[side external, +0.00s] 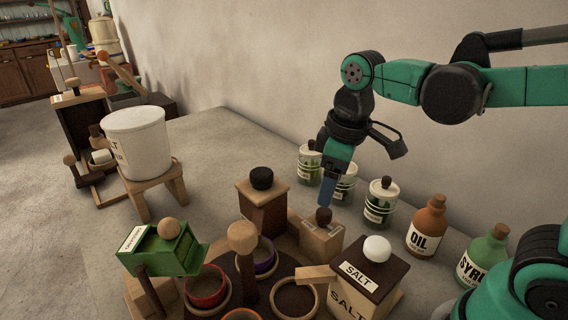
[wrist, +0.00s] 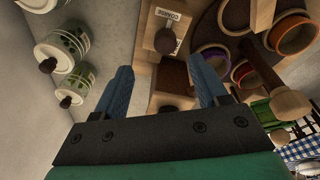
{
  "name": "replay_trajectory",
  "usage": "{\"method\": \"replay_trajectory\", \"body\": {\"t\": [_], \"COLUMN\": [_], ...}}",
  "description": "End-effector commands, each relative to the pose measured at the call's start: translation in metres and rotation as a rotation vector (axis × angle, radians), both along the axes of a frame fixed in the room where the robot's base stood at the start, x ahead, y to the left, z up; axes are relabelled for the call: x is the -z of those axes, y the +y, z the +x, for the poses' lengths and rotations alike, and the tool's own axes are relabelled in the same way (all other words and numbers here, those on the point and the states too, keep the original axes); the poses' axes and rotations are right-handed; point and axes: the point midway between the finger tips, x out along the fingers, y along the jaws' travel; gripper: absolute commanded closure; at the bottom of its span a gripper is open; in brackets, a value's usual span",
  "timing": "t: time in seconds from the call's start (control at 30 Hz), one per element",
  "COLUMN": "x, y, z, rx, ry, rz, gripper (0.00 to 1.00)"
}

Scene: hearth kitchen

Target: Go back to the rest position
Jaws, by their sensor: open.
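My gripper (side external: 325,192) points down over the worktop, close to a small wooden box with a dark knob (side external: 322,232) in the side external view. In the wrist view my gripper (wrist: 162,88) has its two blue fingers spread apart, with nothing held between them. The box with a dark knob and a label, partly readable as "coarse" (wrist: 158,22), lies beyond the fingertips there. From the side view I cannot tell whether a finger touches the knob.
A salt box (side external: 366,272), an oil bottle (side external: 427,228), a green syrup bottle (side external: 484,255) and glass jars (side external: 380,203) stand nearby. A round rack with coloured bowls (side external: 206,287) is in front. A white bucket (side external: 138,143) stands on a stool at left. The wall (side external: 250,60) is behind.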

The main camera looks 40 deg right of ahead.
Motion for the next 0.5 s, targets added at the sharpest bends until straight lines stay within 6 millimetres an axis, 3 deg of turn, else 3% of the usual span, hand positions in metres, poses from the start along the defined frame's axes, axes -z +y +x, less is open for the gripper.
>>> {"method": "replay_trajectory", "body": {"t": [0.23,0.5], "x": [0.008,0.010], "y": [-0.010,-0.013], "z": [-0.009,-0.009], "rx": [0.317,0.429], "ry": [-0.335,-0.459], "rz": [0.106,0.169], "gripper": [0.34,0.34]}}
